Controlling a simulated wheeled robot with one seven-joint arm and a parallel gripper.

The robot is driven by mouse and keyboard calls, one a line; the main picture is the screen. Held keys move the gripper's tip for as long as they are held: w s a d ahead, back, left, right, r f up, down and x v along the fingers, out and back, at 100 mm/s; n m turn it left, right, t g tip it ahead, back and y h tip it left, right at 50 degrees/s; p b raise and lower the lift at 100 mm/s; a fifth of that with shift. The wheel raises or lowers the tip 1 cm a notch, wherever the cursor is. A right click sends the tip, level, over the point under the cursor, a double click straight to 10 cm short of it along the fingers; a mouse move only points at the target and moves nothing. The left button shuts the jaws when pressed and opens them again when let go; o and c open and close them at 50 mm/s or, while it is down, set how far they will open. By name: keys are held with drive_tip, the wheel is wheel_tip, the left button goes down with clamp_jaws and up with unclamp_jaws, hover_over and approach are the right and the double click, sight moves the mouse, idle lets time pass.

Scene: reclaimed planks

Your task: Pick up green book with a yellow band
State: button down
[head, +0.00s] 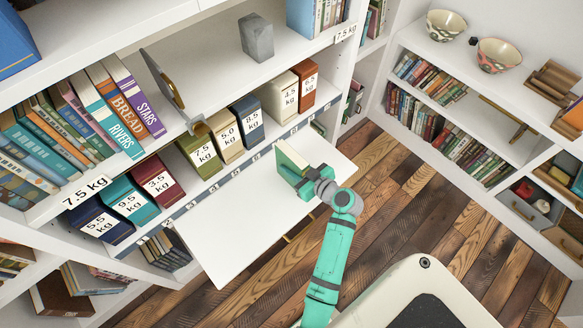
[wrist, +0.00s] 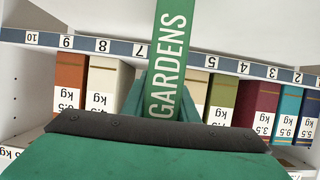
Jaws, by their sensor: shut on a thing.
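A green book (head: 291,159) with pale pages is held above the pulled-out white board in the head view. In the wrist view its green spine (wrist: 169,60) reads "GARDENS" in white letters. I see no yellow band on the part that shows; the lower part is hidden by my gripper. My gripper (head: 304,180) is shut on this book, at its near end. An olive-green volume (head: 200,151) marked 7.5 kg stands in the shelf row behind, apart from my gripper.
The white board (head: 228,237) below the book is bare. Behind it stands a row of weight-marked volumes, including an orange one (head: 305,83), above a numbered strip (wrist: 110,46). A grey block (head: 257,38) stands on the upper shelf. Bowls (head: 498,55) sit at the right.

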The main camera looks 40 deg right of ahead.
sight(298, 166)
drive_tip(key=r, duration=0.3)
drive_tip(key=shift+s, duration=0.2)
drive_tip(key=s+r, duration=0.2)
drive_tip(key=s+a+r, duration=0.1)
drive_tip(key=s+r, duration=0.1)
drive_tip(key=r, duration=0.1)
drive_tip(key=shift+s, duration=0.1)
drive_tip(key=s+a+r, duration=0.2)
drive_tip(key=s+r, duration=0.2)
drive_tip(key=s, duration=0.5)
drive_tip(key=shift+a+r, duration=0.15)
